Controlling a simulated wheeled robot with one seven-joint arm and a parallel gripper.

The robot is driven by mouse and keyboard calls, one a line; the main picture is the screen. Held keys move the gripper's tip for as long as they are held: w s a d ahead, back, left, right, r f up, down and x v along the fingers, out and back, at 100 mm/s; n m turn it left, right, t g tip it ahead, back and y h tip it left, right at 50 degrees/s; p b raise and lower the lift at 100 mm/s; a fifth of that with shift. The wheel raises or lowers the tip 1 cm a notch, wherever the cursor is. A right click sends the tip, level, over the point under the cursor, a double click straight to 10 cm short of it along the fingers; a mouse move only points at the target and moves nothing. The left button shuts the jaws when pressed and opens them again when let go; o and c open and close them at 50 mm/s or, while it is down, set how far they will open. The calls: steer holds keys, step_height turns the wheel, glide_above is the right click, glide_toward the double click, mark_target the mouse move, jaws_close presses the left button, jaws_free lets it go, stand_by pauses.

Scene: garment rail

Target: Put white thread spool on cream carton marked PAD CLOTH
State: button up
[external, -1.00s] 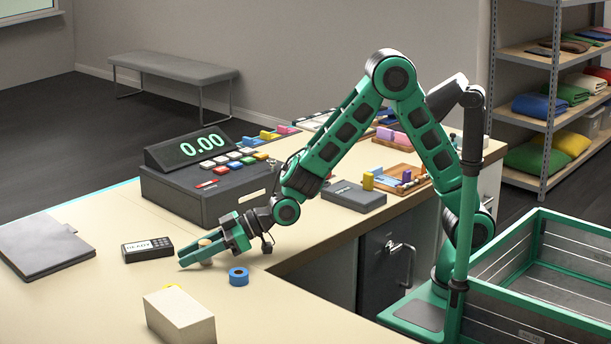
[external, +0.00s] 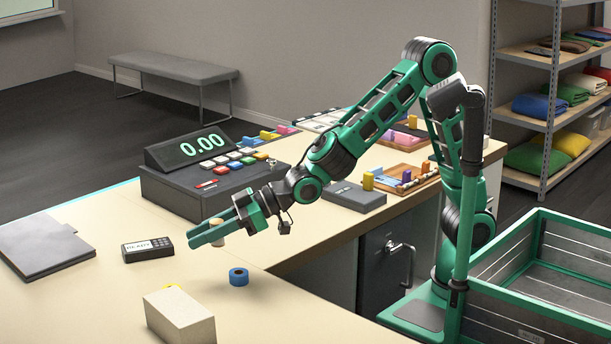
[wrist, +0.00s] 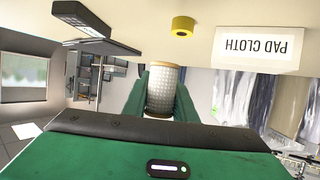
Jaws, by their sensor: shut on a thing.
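My gripper (external: 212,231) is shut on the white thread spool (external: 217,229), which has tan ends. The gripper holds it up above the counter. In the wrist view the spool (wrist: 162,92) sits between the two green fingers (wrist: 160,100). The cream carton (external: 180,316) stands on the counter at the front, below and left of the gripper in the external view. It also shows in the wrist view (wrist: 222,62), where its PAD CLOTH label is upside down. The spool and carton are apart.
A blue tape roll (external: 239,277) lies between gripper and carton. A yellow roll (wrist: 182,26) shows beside the carton in the wrist view. The cash register (external: 206,180) stands behind. Counter between them is clear.

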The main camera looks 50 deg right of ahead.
steer(key=s+a+r+n+g+y, duration=0.1)
steer(key=s+a+r+n+g, duration=0.25)
steer(key=s+a, duration=0.7)
steer(key=s+a+r+n+g+y, duration=0.1)
steer(key=s+a+r+n+g, duration=0.25)
steer(key=s+a, duration=0.75)
glide_above(163, 311)
step_height(163, 311, down, 6)
steer(key=shift+s, duration=0.15)
steer(key=shift+f, duration=2.05)
steer(key=shift+f, duration=0.15)
steer(key=o, duration=1)
